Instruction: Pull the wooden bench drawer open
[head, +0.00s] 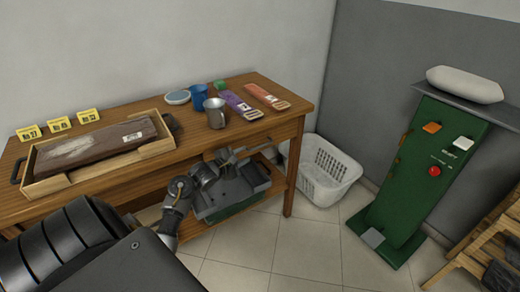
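The wooden bench (110,115) stands against the wall. Its drawer front (284,132) lies under the right part of the top and looks flush with the bench front, without a visible gap. My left gripper (240,157) is just below the front edge of the bench top, close to the drawer front. Its grey finger parts overlap the drawer area, so the handle and any contact are hard to make out. I cannot tell whether the fingers are open or shut. My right gripper is out of view.
On the bench are a wooden tray (40,188) with a dark board, yellow tags (59,123), a metal mug (215,113), a blue cup (199,97) and packets (236,102). A white basket (325,172) and a green machine (415,185) stand right. Floor ahead is clear.

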